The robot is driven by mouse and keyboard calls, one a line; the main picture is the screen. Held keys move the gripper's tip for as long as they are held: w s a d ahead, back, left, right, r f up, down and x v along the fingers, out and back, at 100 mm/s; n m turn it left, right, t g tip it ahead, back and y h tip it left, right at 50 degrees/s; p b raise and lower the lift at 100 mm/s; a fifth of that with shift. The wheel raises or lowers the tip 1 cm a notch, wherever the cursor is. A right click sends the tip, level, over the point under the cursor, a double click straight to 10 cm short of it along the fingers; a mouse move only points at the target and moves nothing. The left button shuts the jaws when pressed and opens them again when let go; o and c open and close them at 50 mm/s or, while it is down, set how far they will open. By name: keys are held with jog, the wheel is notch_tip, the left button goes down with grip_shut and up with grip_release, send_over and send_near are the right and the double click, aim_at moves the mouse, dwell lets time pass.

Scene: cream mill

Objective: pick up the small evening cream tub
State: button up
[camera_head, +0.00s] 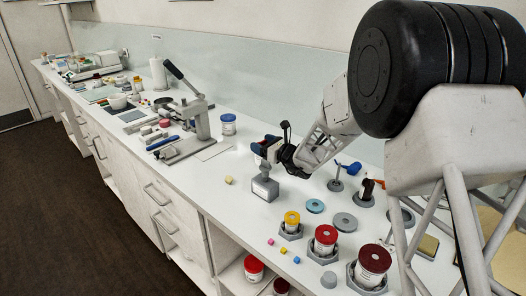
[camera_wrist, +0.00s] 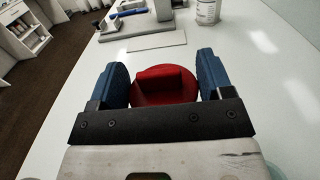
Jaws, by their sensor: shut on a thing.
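My gripper (camera_wrist: 165,85) is shut on a red round thing (camera_wrist: 172,72) with a raised bar across its top, held between the blue finger pads in the wrist view. In the head view my gripper (camera_head: 266,150) is over the counter, directly above a grey stand with a white label (camera_head: 265,188); I cannot tell whether the held thing touches it. Tubs with a yellow lid (camera_head: 291,219), a red lid (camera_head: 326,237) and a dark red lid (camera_head: 374,261) stand in grey holders at the front right. Their labels are too small to read, so I cannot tell which is the small evening cream tub.
A lever press (camera_head: 200,118) stands left of my gripper, with a blue-lidded jar (camera_head: 229,125) beside it. A blue disc (camera_head: 315,206), a grey disc (camera_head: 345,222) and small coloured cubes (camera_head: 283,250) lie near the tubs. More red-lidded tubs (camera_head: 254,266) are on the shelf below.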

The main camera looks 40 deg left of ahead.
jog(key=shift+r, duration=3.2)
jog(key=shift+s, duration=0.1)
